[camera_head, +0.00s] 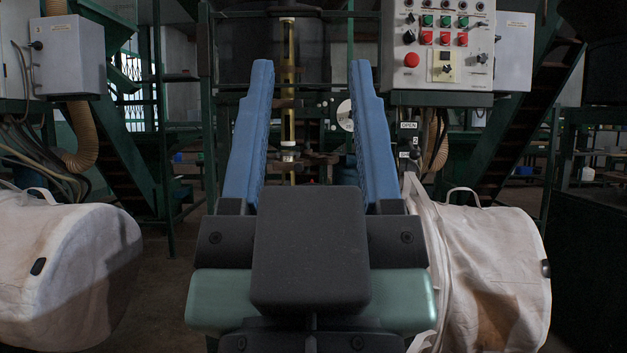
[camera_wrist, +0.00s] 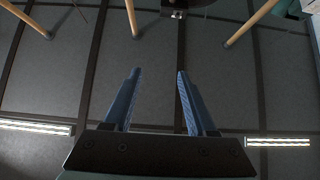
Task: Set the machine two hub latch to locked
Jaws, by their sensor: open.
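My gripper (camera_head: 311,72) fills the middle of the head view, its two blue fingers apart with nothing held between them. It also shows open and empty in the wrist view (camera_wrist: 158,73), against a dark panelled ceiling. A white OPEN label (camera_head: 408,125) hangs below the control panel, right of my right finger. A small plate marked 2 (camera_head: 415,140) is just under it. Small dark and pale fittings lie below these plates; I cannot tell which part is the hub latch or how it is set. My gripper appears apart from all of them.
A grey control panel (camera_head: 440,45) with buttons hangs at upper right. A yellow vertical rod (camera_head: 288,80) stands behind my fingers. Green stairs and frames flank the scene. Tan hoses (camera_wrist: 250,22) show in the wrist view.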

